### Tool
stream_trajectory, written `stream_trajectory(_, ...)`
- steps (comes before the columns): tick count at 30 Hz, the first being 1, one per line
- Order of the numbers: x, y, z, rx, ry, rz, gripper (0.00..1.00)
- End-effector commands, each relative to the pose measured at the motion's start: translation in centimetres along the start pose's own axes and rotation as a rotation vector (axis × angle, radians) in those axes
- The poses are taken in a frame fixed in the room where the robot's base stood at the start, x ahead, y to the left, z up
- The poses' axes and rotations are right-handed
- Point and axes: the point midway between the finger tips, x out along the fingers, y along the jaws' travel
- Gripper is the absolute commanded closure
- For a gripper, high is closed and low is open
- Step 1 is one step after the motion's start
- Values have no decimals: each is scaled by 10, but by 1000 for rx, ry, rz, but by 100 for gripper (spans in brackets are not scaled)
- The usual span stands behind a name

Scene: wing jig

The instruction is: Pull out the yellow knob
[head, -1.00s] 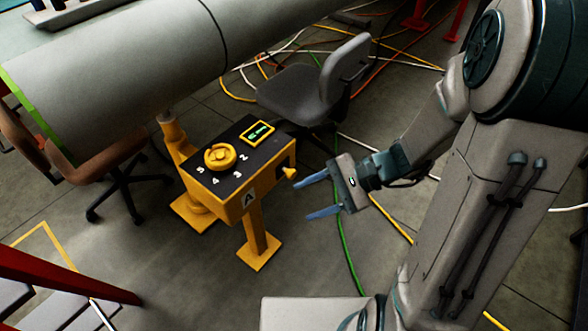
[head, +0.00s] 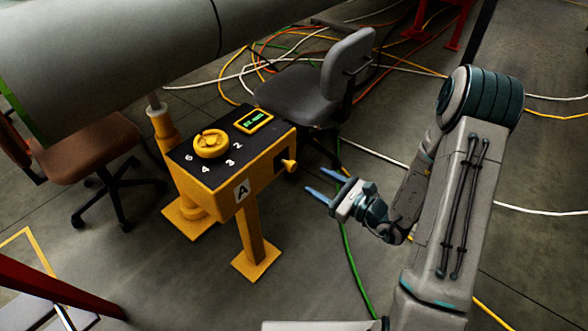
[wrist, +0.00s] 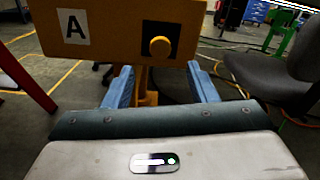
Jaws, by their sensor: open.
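The yellow knob (head: 290,165) sticks out of a dark square plate on the right side of the yellow control box (head: 262,178). In the wrist view the knob (wrist: 160,46) is near the top, above and between the fingers and beyond their tips. My gripper (head: 319,187) is open and empty, to the right of the knob and a little lower, with its blue fingers pointing toward the box. The wrist view shows both fingers (wrist: 161,80) spread apart. The knob and fingers appear apart.
The box top carries a round yellow dial (head: 211,144) and a green display (head: 254,121). A grey chair (head: 305,95) stands behind the box and a brown chair (head: 75,150) to its left. Cables cross the floor. A red frame (head: 60,283) is at lower left.

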Motion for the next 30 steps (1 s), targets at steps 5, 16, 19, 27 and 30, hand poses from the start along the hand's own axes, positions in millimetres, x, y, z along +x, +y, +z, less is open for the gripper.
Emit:
stream_trajectory(5,40,2,-1,-2,-2,5,48)
stream_trajectory(16,92,0,0,-1,-1,1,48)
stream_trajectory(19,95,0,0,0,0,0,48)
stream_trajectory(27,96,0,0,1,1,0,51)
stream_trajectory(30,96,0,0,1,1,1,78)
